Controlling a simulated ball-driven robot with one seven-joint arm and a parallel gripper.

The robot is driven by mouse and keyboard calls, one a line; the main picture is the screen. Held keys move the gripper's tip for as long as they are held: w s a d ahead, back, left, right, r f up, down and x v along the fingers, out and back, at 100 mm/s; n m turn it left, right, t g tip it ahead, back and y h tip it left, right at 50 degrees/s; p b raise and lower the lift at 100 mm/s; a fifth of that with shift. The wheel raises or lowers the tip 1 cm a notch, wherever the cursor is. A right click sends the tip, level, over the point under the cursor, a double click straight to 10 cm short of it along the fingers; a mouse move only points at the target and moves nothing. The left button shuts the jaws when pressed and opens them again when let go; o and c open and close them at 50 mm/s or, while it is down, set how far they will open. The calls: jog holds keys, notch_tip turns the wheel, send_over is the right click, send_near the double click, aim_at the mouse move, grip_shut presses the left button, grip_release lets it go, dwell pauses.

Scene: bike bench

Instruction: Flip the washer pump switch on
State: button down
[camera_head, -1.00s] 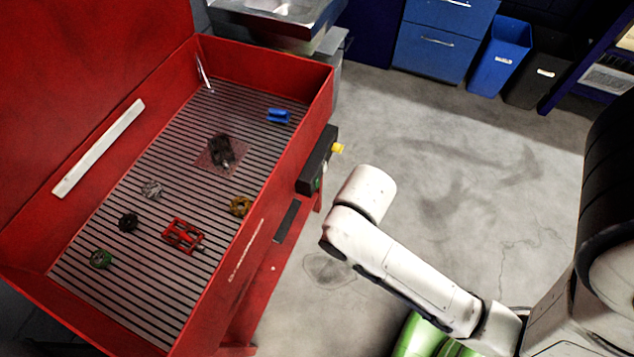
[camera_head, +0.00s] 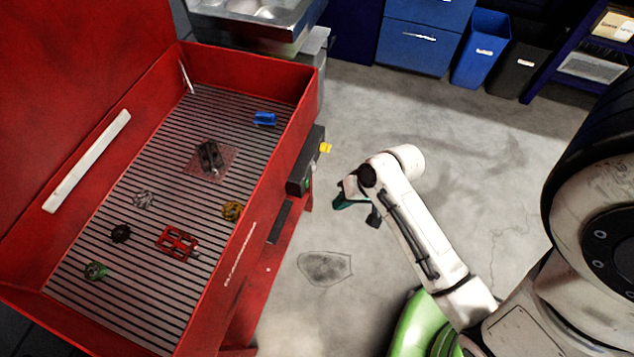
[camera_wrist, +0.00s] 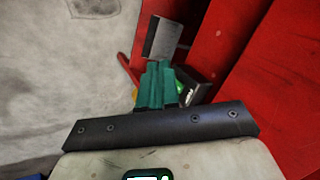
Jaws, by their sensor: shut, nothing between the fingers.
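The red parts washer (camera_head: 232,290) stands at left with its lid open. A dark control box (camera_head: 304,165) is fixed to its right outer side, with a yellow part (camera_head: 325,148) on its outward face and a small green part (camera_head: 307,184) near its lower end. My gripper (camera_head: 342,201) is to the right of the box, apart from it. In the wrist view my teal fingers (camera_wrist: 155,68) are shut and empty. They partly cover the box; the green part (camera_wrist: 182,88) shows beside them and a bit of yellow (camera_wrist: 135,93) on the other side. I cannot tell the switch's position.
A red pedal (camera_head: 178,243), a blue part (camera_head: 264,119) and several other small parts lie on the washer's slatted grate. A plate (camera_head: 279,222) is on the washer's side below the box. A sink stands behind. The floor to the right is open.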

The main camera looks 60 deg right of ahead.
aim_at(307, 183)
jog(key=s+d+m+t+h, duration=0.1)
jog(key=d+m+t, duration=0.2)
jog(key=d+m, duration=0.3)
jog(key=shift+s+d, duration=0.15)
jog(key=shift+d, duration=0.3)
jog(key=shift+f, duration=0.1)
jog(key=w+r+x, duration=0.2)
jog(key=x, duration=1.1)
jog(key=shift+a+f, duration=0.1)
